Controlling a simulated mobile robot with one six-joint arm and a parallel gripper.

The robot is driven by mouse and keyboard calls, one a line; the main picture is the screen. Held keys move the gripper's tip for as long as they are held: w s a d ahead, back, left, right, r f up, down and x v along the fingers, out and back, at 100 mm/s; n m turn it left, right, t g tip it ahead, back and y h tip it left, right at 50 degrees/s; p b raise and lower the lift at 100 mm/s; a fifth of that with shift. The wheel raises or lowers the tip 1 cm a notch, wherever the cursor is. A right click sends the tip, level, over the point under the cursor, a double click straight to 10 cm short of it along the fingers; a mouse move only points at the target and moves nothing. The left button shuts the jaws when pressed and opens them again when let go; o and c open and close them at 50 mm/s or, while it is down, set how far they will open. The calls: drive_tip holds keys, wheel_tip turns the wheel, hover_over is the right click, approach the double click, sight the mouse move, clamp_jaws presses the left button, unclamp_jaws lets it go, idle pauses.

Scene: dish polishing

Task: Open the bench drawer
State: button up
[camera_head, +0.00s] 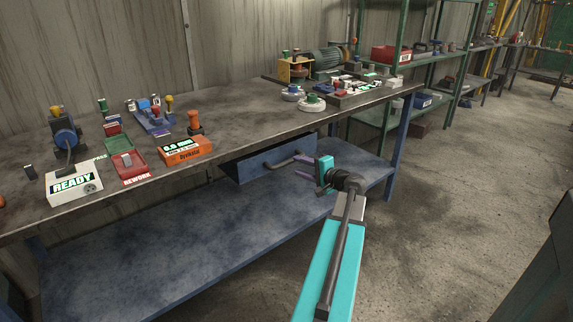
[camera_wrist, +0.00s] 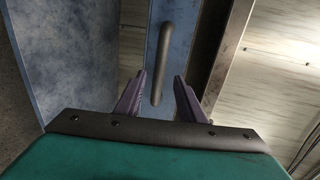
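The blue bench drawer (camera_head: 262,160) hangs under the workbench top, and its front looks close to the bench edge. Its dark bar handle (camera_head: 284,163) runs along the drawer front. In the wrist view the handle (camera_wrist: 162,62) stands upright in the picture on the blue drawer front (camera_wrist: 178,42). My gripper (camera_head: 306,168) is just right of the handle in the head view. In the wrist view its two purple fingers (camera_wrist: 158,98) are apart, with the lower end of the handle showing between their tips. I cannot tell whether they touch it.
The bench top (camera_head: 225,115) carries a white READY box (camera_head: 72,184), a red REWORK tray (camera_head: 128,165) and an orange box (camera_head: 186,150). A blue lower shelf (camera_head: 210,240) lies below the drawer. A blue leg (camera_head: 400,145) stands right of my gripper. The floor in front is clear.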

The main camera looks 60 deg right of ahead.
sight(290, 162)
drive_tip(key=x, duration=0.8)
